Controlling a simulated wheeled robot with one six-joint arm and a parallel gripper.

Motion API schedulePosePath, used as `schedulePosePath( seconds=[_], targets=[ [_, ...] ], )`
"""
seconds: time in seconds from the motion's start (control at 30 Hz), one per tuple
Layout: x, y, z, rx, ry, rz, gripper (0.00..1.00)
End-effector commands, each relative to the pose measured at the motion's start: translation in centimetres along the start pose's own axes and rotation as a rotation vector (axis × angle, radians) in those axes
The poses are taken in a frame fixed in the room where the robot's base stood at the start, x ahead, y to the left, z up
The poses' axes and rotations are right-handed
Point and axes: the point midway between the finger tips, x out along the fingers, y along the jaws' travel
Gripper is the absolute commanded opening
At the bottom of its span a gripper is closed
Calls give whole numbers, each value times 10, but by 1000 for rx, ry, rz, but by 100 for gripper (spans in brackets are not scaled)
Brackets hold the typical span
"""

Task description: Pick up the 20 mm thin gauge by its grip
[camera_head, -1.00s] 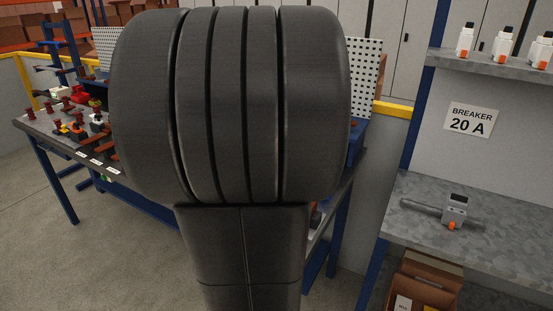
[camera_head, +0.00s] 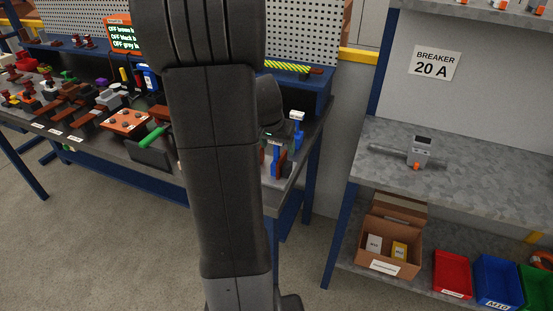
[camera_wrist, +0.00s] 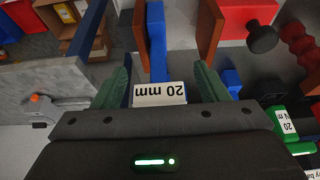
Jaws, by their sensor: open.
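A white label reading "20 mm" (camera_wrist: 160,94), upside down, shows between my fingers in the wrist view. A narrow blue piece (camera_wrist: 157,40) runs up the picture beyond it; I take the two as the 20 mm gauge. My gripper (camera_wrist: 162,78) is open, with one green finger on each side of the label and a gap to each. My palm edge hides what lies below the label. In the head view, blue upright pieces (camera_head: 298,132) stand at the bench's right end, beside my wrist; my arm hides much of that area and the fingers are hard to make out.
Two reddish-brown plates (camera_wrist: 210,28) flank the blue piece in the wrist view. A green item labelled "20 N m" (camera_wrist: 284,124) lies to the right. In the head view, a grey shelf (camera_head: 470,180) with a grey device (camera_head: 420,151) stands right of the bench. Open floor lies between them.

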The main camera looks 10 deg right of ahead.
Motion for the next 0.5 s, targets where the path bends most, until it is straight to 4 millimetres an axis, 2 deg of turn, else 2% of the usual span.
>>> schedulePosePath(
  seconds=[0.13,0.4,0.5],
  targets=[
    [13,0,0,-1,-1,0,67],
    [15,0,0,-1,0,-1,67],
    [15,0,0,0,1,-1,48]
  ],
)
